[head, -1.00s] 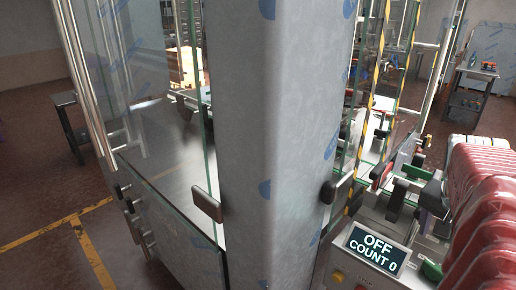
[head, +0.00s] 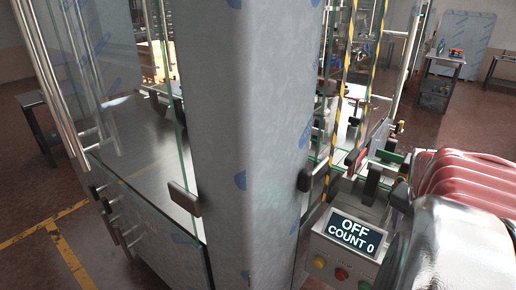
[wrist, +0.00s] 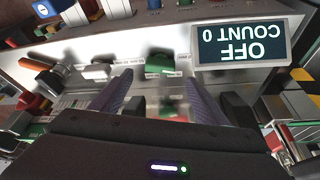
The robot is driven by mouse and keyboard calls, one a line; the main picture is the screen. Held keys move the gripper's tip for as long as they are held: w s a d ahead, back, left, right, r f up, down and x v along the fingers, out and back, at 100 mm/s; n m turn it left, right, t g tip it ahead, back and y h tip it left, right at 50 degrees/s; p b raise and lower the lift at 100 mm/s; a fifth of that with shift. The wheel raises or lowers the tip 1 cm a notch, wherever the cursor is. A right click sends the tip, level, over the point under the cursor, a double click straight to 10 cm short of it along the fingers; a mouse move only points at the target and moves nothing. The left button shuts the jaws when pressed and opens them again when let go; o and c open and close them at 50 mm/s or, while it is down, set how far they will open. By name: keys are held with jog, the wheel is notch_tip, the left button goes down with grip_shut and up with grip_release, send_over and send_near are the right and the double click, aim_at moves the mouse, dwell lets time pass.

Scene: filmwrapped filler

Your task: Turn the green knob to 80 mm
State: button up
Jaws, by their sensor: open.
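A green knob (wrist: 160,61) sits on the pale panel in the wrist view, with small labels beside it. My gripper (wrist: 158,86) is open, its two dark fingers spread on either side of the knob's line with nothing between the tips. The tips appear short of the knob; the exact gap is unclear. A second green part (wrist: 166,104) shows lower between the fingers. The knob's setting is not readable. In the head view a green block (head: 388,156) shows beyond the display, and I cannot tell if it is the same knob.
A display (head: 354,234) reads OFF, COUNT 0; it appears upside down in the wrist view (wrist: 240,42). A white block (wrist: 97,71) and an orange-handled lever (wrist: 36,64) stand left of the knob.

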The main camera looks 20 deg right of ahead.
jog(key=x, duration=0.6)
jog(key=shift+d+f, duration=0.1)
jog(key=shift+f, duration=0.25)
jog(key=shift+c, duration=0.5)
jog(key=c, duration=0.9)
jog(key=shift+c, duration=0.2)
jog(key=shift+n+t+y, duration=0.3)
jog(key=shift+n+t, duration=0.3)
jog(key=shift+n, duration=1)
jog(key=o, duration=1)
jog(key=shift+o, duration=0.2)
